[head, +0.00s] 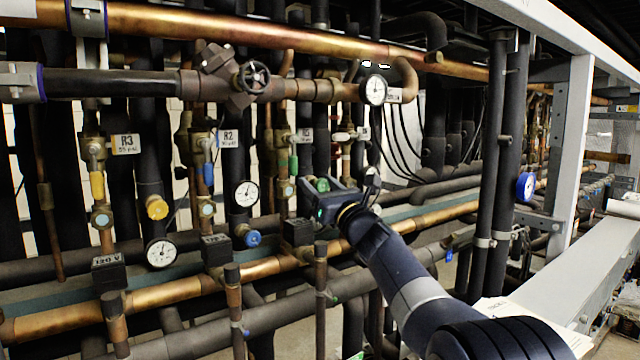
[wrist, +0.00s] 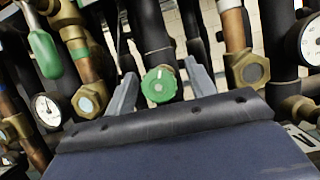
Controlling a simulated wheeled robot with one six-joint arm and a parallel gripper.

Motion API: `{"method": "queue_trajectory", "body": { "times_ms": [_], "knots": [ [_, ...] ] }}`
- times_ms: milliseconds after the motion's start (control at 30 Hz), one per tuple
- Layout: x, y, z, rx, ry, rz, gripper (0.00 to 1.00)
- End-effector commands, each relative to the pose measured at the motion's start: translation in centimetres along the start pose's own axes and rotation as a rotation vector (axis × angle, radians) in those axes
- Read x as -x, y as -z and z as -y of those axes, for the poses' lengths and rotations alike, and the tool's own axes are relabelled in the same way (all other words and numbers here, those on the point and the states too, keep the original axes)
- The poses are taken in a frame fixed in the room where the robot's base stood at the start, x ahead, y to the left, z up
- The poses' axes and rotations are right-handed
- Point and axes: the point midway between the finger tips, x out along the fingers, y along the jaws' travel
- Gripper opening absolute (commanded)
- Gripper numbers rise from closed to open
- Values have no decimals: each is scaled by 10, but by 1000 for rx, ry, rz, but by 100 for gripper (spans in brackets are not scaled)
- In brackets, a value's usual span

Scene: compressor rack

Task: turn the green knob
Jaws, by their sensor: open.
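The green knob (wrist: 160,85) is round, with a pale mark near its top edge, and sits on a dark vertical pipe in the middle of the wrist view. My gripper (wrist: 163,72) is open, with one grey finger on each side of the knob. I cannot tell whether either finger touches it. In the head view a small green patch of the knob (head: 322,184) shows at my gripper (head: 318,192); the rest is hidden behind the gripper.
A green lever handle (wrist: 44,52) hangs left of the knob, with a gauge (wrist: 46,110) below it. A brass fitting (wrist: 248,70) stands close on the right. A yellow knob (head: 157,207) and a blue knob (head: 252,239) are farther left. Pipes crowd the rack.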

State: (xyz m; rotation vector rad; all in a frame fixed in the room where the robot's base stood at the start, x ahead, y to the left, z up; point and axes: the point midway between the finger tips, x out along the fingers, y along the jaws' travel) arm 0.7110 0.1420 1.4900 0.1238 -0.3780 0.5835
Motion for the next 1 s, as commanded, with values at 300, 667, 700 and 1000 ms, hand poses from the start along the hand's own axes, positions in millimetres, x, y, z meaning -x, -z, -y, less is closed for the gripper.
{"method": "queue_trajectory", "body": {
  "times_ms": [300, 667, 700, 1000],
  "knots": [
    [0, 0, 0, 0, 0, 1, 35],
    [0, 0, 0, 1, 0, 1, 8],
    [0, 0, 0, 4, -1, 1, 8],
    [1, -1, 0, 128, -52, 3, 8]
  ]
}}
